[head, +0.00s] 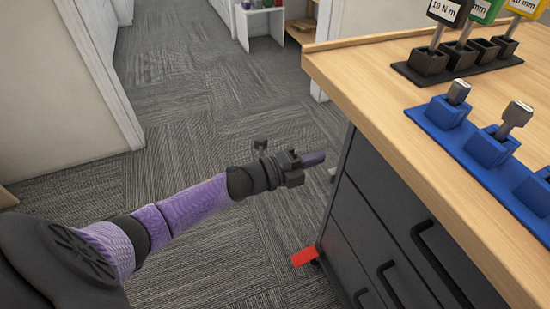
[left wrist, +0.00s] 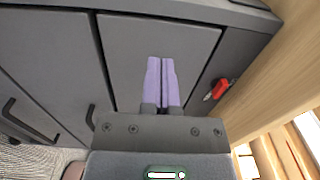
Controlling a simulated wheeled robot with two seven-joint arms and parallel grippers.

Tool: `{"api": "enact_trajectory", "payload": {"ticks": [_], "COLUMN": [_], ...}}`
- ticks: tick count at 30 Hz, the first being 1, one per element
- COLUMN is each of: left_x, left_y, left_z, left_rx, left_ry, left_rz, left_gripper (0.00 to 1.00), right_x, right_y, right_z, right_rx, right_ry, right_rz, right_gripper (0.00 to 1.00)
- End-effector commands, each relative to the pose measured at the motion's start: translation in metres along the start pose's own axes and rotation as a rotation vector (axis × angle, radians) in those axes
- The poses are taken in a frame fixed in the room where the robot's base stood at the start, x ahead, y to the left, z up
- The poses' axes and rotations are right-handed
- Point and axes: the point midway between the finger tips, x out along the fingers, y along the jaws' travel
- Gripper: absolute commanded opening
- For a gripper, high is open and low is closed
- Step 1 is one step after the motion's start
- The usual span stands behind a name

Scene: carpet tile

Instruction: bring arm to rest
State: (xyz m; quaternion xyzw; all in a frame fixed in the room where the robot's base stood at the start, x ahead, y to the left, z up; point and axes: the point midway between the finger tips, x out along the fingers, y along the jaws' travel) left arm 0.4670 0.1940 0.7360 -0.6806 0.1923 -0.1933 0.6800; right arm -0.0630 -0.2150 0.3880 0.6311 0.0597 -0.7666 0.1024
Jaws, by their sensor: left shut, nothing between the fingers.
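My left arm reaches in from the left of the head view, purple and black, held over the carpet. My left gripper (head: 314,159) is at the side of the workbench, below the level of its top. In the left wrist view the two purple fingers (left wrist: 161,82) lie side by side, shut with nothing between them. Grey cabinet fronts (left wrist: 150,40) fill the view beyond the fingers. My right gripper is in neither view.
The wooden bench top (head: 390,120) is right of the gripper, above dark drawers (head: 375,215) with black handles. A blue holder (head: 470,150) and a black holder (head: 455,75) carry tools. A red object (head: 304,256) is low by the cabinet. Carpet (head: 205,75) is open beyond the arm.

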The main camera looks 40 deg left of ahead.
Motion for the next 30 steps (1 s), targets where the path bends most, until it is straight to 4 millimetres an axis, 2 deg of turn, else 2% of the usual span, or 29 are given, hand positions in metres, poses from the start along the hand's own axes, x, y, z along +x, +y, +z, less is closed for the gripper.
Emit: {"api": "enact_trajectory", "payload": {"ticks": [3,9,16,18,20,23,24,26,27,30], "left_x": [-0.026,-0.062,-0.072,-0.079,-0.097,-0.157,-0.188,-0.234,-0.265,-0.336], "left_y": [-0.004,-0.002,0.001,0.013,0.041,0.112,0.14,0.174,0.192,0.217], "left_z": [0.0,0.0,0.0,0.004,0.008,-0.006,-0.022,-0.053,-0.077,-0.142], "left_rx": [0.001,-0.001,-0.006,-0.083,-0.236,-0.588,-0.72,-0.891,-0.992,-1.183], "left_ry": [0.0,0.0,-0.004,-0.067,-0.19,-0.492,-0.617,-0.793,-0.908,-1.162], "left_rz": [0.002,0.003,0.006,0.049,0.137,0.352,0.44,0.565,0.644,0.822], "left_gripper": [0.0,0.0,0.0,0.0,0.0,0.0,0.0,0.0,0.0,0.0], "right_x": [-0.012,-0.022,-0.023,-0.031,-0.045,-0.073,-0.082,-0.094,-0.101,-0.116], "right_y": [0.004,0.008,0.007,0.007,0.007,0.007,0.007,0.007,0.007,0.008], "right_z": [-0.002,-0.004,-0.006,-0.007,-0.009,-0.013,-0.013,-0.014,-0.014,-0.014], "right_rx": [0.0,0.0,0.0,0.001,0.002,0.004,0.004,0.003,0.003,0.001], "right_ry": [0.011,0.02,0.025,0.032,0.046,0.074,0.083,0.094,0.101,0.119], "right_rz": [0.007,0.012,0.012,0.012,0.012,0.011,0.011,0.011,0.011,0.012], "right_gripper": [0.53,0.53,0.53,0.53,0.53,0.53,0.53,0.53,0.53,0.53]}}
